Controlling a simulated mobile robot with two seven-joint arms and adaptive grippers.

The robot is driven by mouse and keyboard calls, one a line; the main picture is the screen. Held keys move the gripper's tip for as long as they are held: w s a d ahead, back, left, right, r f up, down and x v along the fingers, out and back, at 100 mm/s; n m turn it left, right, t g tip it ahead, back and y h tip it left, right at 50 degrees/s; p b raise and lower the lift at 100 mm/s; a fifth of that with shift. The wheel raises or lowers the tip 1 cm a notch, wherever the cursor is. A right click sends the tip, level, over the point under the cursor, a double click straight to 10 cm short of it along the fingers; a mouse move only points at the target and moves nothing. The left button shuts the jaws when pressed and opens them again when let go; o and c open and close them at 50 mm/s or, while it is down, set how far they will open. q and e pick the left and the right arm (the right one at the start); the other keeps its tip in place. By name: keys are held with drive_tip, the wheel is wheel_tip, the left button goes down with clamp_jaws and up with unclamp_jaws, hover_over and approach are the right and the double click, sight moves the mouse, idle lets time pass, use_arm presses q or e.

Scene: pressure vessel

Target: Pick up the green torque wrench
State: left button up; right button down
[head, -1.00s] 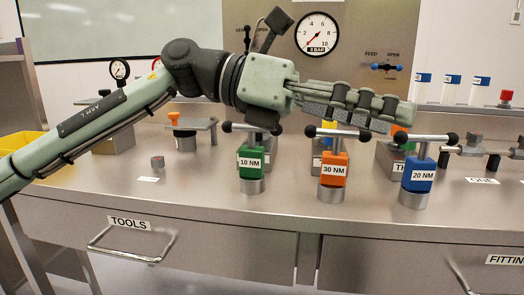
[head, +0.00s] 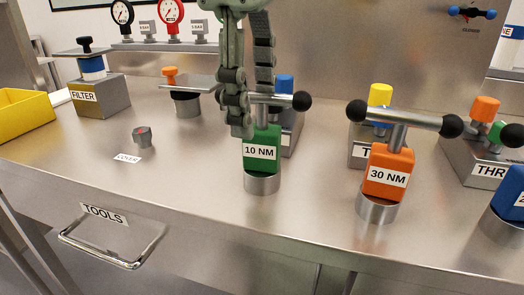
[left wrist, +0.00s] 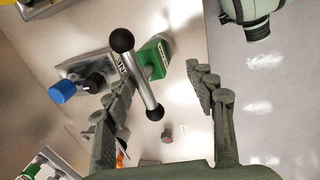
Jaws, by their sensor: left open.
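The green torque wrench (head: 262,151), labelled 10 NM, stands upright in a round metal holder (head: 262,181) on the bench. Its T-bar handle has black ball ends; the left end is hidden behind my left gripper in the head view. My left gripper (head: 241,128) points down at the left side of that handle, fingers overlapping from this side. In the left wrist view the gripper (left wrist: 160,75) is open and empty. The green wrench (left wrist: 153,57) and its bar show between the fingers, the bar nearer the left finger. I cannot tell whether they touch.
The orange 30 NM wrench (head: 388,172) stands to the right, and a blue wrench (head: 511,192) at the right edge. A block with a blue top (head: 289,130) is close behind the green wrench. A small grey knob (head: 142,137) lies left. The bench front left is clear.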

sight(257, 129)
use_arm(q)
drive_tip(key=f, duration=0.1)
drive_tip(key=w+f, duration=0.1)
drive_tip(key=f, duration=0.2)
drive_tip(key=shift+w+d+f, duration=0.15)
drive_tip(key=shift+w+f, duration=0.1)
drive_tip(key=shift+w, duration=0.1)
drive_tip(key=shift+f, duration=0.3)
use_arm(e)
drive_tip(key=shift+a+f, duration=0.1)
drive_tip(key=shift+f, duration=0.45)
use_arm(q)
drive_tip(key=shift+c, duration=0.4)
use_arm(e)
drive_tip(key=shift+w, duration=0.1)
use_arm(q)
clamp_jaws()
drive_tip(key=shift+r, duration=0.1)
